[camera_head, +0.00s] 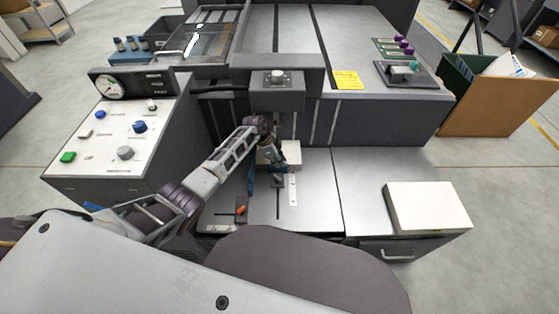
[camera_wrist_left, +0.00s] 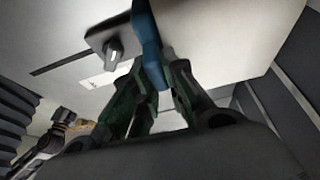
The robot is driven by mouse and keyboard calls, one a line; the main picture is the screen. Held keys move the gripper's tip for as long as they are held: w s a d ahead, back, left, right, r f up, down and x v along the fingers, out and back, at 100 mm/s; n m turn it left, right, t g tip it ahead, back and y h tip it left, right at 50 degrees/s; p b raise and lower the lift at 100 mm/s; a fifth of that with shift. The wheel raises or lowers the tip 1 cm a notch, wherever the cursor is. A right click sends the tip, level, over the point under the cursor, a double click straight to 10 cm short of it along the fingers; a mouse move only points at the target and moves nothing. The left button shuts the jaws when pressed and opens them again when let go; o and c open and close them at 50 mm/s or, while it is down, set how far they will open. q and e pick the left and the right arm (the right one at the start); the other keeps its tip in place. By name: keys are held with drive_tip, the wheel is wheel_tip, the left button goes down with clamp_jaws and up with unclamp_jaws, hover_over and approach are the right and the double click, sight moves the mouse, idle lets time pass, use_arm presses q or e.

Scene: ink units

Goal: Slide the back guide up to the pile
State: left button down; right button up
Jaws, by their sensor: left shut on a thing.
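The pile (camera_head: 291,152) is a small pale stack on the grey feed table, partly hidden by my left gripper. My left gripper (camera_head: 277,168) is at the near side of the pile; in the left wrist view its green fingers (camera_wrist_left: 152,80) are shut on an upright blue bar. This bar appears to belong to the back guide (camera_wrist_left: 149,35), whose dark base with a knob (camera_wrist_left: 112,45) sits by the table slot. In the head view the dark base (camera_head: 279,183) is small and partly covered. A pale surface, probably the pile (camera_wrist_left: 225,40), shows beside the bar; I cannot tell if they touch.
A blue side guide (camera_head: 251,180) stands left of the gripper. A small block with an orange knob (camera_head: 241,209) is at the table's front left. A white stack (camera_head: 428,206) lies on the right table. The feeder head (camera_head: 277,92) overhangs behind the pile.

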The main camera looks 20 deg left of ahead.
use_arm(q)
drive_tip(key=shift+w+a+r, duration=0.1)
drive_tip(key=shift+w+a, duration=0.1)
drive_tip(key=c, duration=1.7)
unclamp_jaws()
drive_tip(key=shift+o, duration=1.3)
drive_tip(key=shift+a, duration=0.15)
drive_tip(key=shift+s+f, duration=0.1)
drive_tip(key=shift+f, duration=0.1)
